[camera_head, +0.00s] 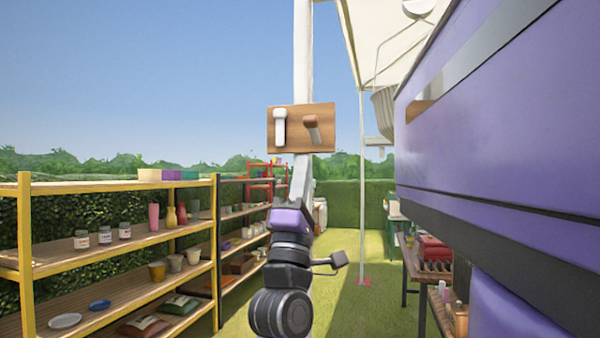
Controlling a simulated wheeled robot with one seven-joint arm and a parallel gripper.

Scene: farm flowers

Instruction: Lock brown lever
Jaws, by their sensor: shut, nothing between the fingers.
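A wooden board (297,146) is fixed on a white post in the middle of the head view. It bears two levers. The brown lever (311,121) is on the right half, with its brown end at the top and a greyish part slanting down and slightly right. A white lever (280,124) on the left half hangs straight down. My gripper (301,168) is a narrow grey shape just below the board, shut and empty. It appears apart from the brown lever, though depth is hard to judge. My wrist hides part of the post.
A yellow-framed shelf (115,190) with jars, cups and plates stands at the left. A wooden table (418,285) with small items stands at the right, under a white canopy (375,40). Grass (350,300) lies open between them. My large purple arm link fills the right side.

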